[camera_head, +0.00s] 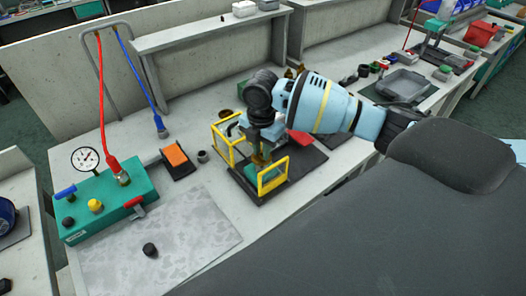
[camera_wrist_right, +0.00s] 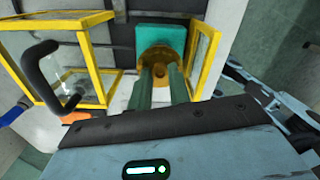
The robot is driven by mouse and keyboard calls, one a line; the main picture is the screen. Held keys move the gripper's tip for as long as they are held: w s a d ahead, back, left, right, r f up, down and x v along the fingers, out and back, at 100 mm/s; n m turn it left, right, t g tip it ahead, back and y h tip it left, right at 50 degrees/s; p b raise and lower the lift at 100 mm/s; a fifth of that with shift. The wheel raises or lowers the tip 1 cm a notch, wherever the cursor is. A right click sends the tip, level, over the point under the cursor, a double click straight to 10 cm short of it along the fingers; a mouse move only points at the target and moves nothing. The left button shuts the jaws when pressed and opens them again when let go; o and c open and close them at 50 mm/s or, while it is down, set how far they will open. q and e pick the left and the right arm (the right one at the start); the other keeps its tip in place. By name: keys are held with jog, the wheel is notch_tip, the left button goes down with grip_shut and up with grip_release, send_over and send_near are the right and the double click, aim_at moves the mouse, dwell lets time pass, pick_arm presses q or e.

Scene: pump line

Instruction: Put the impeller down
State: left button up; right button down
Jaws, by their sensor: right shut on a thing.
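My right gripper (camera_head: 262,143) points down between two yellow-framed guards on the bench. In the right wrist view its two greenish fingers (camera_wrist_right: 163,76) are close together on a brass-coloured round part, which I take for the impeller (camera_wrist_right: 155,56). The impeller is partly hidden by the fingers, and a teal block (camera_wrist_right: 160,34) shows just behind it. In the head view only a little brass (camera_head: 259,160) shows below the gripper. I cannot tell whether the impeller touches anything beneath it. My left gripper is not in view.
Yellow frames stand left (camera_head: 224,151) and right (camera_head: 272,176) of the gripper, close to it, on a dark base. A teal box (camera_head: 107,205) with a gauge and hoses stands at left. An orange-topped device (camera_head: 176,156) lies nearby. The grey mat (camera_head: 190,235) is mostly free, with a small black knob (camera_head: 150,250).

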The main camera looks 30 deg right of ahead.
jog(key=shift+r, duration=0.4)
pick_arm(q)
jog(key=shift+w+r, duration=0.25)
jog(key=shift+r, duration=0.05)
